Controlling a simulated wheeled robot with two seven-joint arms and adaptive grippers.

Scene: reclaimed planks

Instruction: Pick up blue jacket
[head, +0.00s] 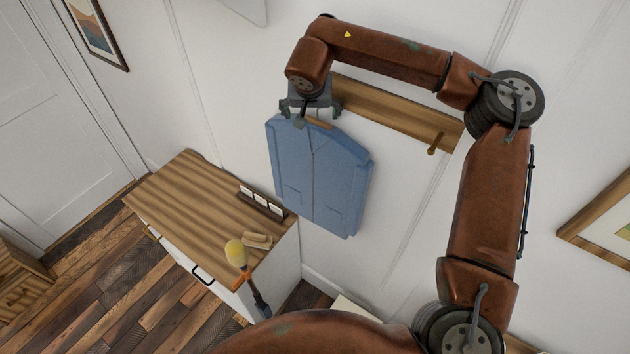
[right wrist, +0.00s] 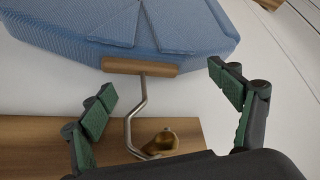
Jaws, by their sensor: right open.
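The blue jacket (head: 320,178) hangs against the white wall below a wooden rail (head: 395,115) in the head view. In the right wrist view the jacket (right wrist: 165,25) fills the top, with a wooden hanger bar (right wrist: 140,67) and a bent metal hook running to a wooden peg (right wrist: 160,142). My right gripper (head: 305,116) is at the jacket's top edge in the head view. In the right wrist view its green-padded fingers (right wrist: 165,85) are spread apart, one on each side of the hanger hook, with nothing gripped. My left gripper does not show.
A cabinet (head: 205,205) with a striped wooden top stands left of the jacket. A switch strip (head: 262,202), a wooden block (head: 257,240) and a yellow-headed object (head: 236,253) are at its right side. Another peg (head: 433,149) on the rail is bare. A framed picture (head: 600,225) hangs at right.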

